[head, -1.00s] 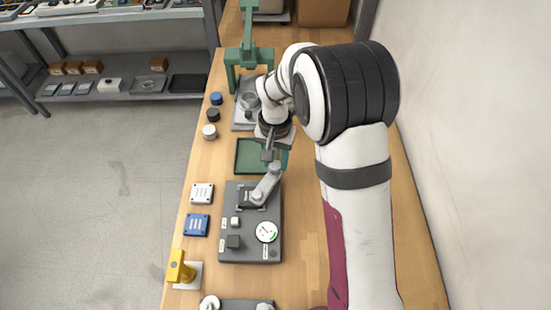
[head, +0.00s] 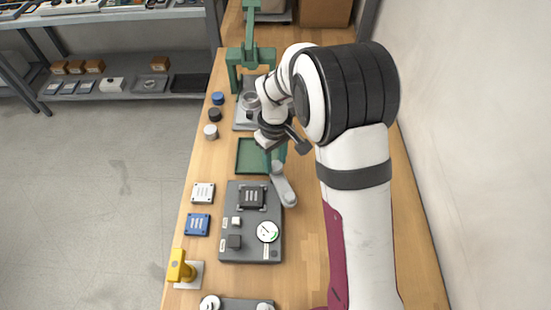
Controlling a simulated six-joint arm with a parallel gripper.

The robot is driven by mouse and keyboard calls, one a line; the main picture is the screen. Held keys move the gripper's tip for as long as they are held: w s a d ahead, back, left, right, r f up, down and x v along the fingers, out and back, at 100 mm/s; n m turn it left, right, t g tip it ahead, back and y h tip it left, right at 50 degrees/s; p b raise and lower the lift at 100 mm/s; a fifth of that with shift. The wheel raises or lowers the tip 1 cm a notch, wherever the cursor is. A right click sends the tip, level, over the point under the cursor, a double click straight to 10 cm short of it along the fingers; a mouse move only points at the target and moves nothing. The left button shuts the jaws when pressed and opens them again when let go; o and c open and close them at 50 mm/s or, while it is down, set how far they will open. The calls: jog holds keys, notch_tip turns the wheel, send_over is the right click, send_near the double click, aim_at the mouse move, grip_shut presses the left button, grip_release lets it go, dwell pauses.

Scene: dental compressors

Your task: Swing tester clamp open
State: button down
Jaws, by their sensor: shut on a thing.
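The tester (head: 229,250) is a dark grey box on the bench, with a round white dial and a square nest holding a dark block (head: 251,197). Its pale grey clamp (head: 284,186) is a short arm. The clamp's free end now points down and right, past the tester's right edge, clear of the block. My gripper (head: 275,151) is at the clamp's upper end, at the tester's far right corner. It is shut on the clamp, though its fingertips are hard to make out beneath the wrist.
A green tray (head: 238,156) lies beyond the tester, and a green press (head: 233,76) stands farther back. White (head: 203,194) and blue (head: 197,225) blocks and a yellow stand (head: 178,267) line the left side. My arm covers much of the right side.

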jog(key=shift+a+n, duration=0.1)
jog(key=shift+n, duration=2)
jog(key=shift+c, duration=2.3)
grip_release()
notch_tip(320, 180, up, 16)
jog(key=shift+f, duration=0.1)
